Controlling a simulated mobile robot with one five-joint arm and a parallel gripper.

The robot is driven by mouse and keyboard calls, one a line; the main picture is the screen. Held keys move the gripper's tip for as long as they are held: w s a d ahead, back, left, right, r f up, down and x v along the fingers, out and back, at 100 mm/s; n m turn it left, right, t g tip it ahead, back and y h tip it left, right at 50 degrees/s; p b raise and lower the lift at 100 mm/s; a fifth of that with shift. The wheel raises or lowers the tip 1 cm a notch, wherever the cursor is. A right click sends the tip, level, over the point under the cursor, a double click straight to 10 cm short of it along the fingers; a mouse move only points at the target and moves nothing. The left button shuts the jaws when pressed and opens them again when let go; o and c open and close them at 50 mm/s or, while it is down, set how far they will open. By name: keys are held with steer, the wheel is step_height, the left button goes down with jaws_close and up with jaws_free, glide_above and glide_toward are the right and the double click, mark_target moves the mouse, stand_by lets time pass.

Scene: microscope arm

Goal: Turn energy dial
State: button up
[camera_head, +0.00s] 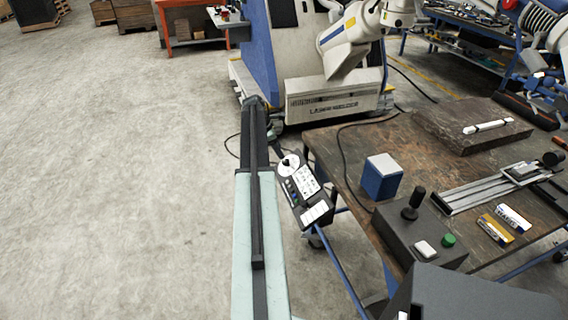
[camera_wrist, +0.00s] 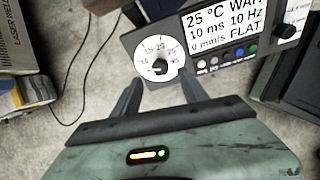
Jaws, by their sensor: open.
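The energy dial (camera_wrist: 158,56) is a round white disc with printed numbers and a small dark knob at its centre. It sits at the left end of a dark control panel (camera_wrist: 235,45) with a lit display and several coloured buttons. In the head view the dial (camera_head: 288,165) is at the upper left of the panel (camera_head: 306,193), beside the workbench edge. My gripper (camera_wrist: 157,85) is open and empty in the wrist view. Its two dark fingers point toward the dial, one to each side of its lower edge. I cannot tell whether they touch it.
A wooden workbench (camera_head: 355,150) stands to the right, holding a blue box (camera_head: 381,177) and a black joystick box (camera_head: 420,232). A large blue and white machine (camera_head: 315,60) stands behind. A cable (camera_wrist: 90,75) runs on the floor. The floor at left is clear.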

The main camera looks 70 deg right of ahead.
mark_target(285, 160)
steer(key=b+x, duration=0.6)
steer(key=x, duration=0.1)
steer(key=shift+f+b, duration=0.35)
steer(key=shift+f, duration=0.05)
steer(key=shift+r, duration=0.15)
jaws_close()
